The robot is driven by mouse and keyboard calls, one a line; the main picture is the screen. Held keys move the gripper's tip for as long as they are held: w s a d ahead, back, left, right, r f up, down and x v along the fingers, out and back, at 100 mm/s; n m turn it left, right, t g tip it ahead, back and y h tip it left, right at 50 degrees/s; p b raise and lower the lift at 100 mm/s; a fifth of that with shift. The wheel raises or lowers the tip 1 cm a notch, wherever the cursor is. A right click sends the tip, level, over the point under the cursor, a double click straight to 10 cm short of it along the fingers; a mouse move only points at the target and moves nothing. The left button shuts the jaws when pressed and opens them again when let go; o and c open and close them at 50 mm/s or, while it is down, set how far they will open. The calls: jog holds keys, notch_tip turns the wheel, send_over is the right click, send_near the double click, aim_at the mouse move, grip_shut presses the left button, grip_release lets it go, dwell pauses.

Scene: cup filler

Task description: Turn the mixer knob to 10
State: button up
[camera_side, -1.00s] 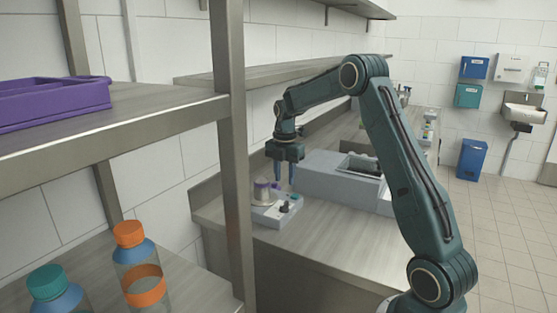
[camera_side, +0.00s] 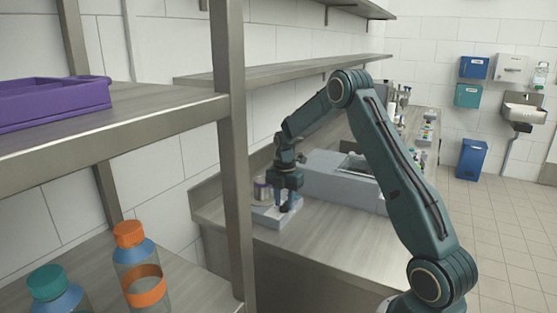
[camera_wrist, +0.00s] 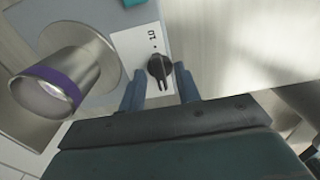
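The mixer (camera_side: 268,217) is a pale grey box on the bench. In the wrist view its face (camera_wrist: 128,42) carries a black knob (camera_wrist: 160,68), with a dot and the mark "10" (camera_wrist: 153,36) just above it. The knob's ridge runs roughly up and down in that view; I cannot tell which end is its pointer. My gripper (camera_wrist: 160,76) is open, with one blue finger on each side of the knob and a gap visible. In the side view my gripper (camera_side: 288,203) is low over the mixer's right part and hides the knob.
A metal cup with a purple rim (camera_wrist: 45,92) stands on the mixer's round plate (camera_wrist: 95,45), left of the knob. A large grey machine (camera_side: 325,180) stands behind. A shelf post (camera_side: 232,150) is in the foreground. Bench to the right is clear (camera_side: 340,230).

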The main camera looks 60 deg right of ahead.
grip_shut()
